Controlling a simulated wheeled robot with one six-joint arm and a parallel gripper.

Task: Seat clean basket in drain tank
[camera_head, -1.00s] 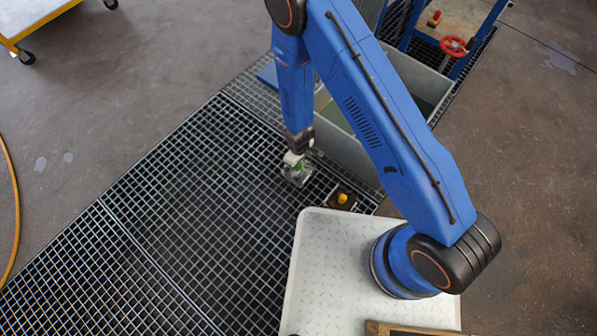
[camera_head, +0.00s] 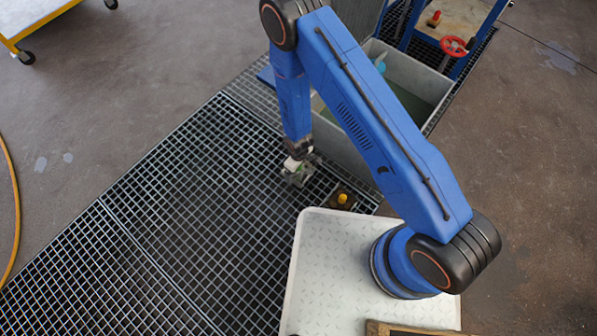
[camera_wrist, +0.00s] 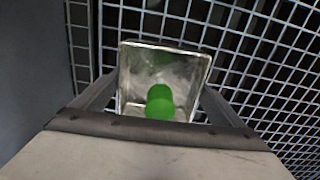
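A small box-shaped, silvery basket with a green knob (camera_wrist: 163,66) is between my gripper's two fingers in the wrist view. My gripper (camera_head: 299,163) appears closed on its sides. In the head view the same basket (camera_head: 297,174) is small and blurred, held over the floor grating beside the tank. A grey rectangular tank (camera_head: 350,152) stands behind my arm and holds greenish liquid at its right part. My arm hides its middle, and I cannot tell whether this is the drain tank.
A dark block with a yellow button (camera_head: 342,198) lies on the grating near the tank. The grating (camera_head: 170,215) is clear to the left. A blue frame with a red handwheel (camera_head: 453,46) stands behind the tank. A yellow cart (camera_head: 38,18) is at the far left.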

